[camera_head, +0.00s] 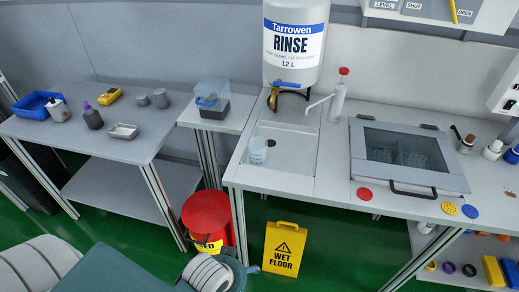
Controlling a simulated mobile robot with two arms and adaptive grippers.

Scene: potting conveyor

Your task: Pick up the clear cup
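The clear cup (258,151) stands upright in the shallow white sink basin (300,150), near its left side. It looks like a see-through, slightly bluish tumbler and nothing touches it from above. Parts of my own arms and body show at the bottom left, low and well away from the cup. Neither of my grippers can be seen.
A rinse tank (293,45) with a tap hangs behind the basin, and a pump bottle (338,100) stands at its back right. A lidded washer (405,155) is to the right. A wet floor sign (283,249) and red bin (207,217) stand below.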

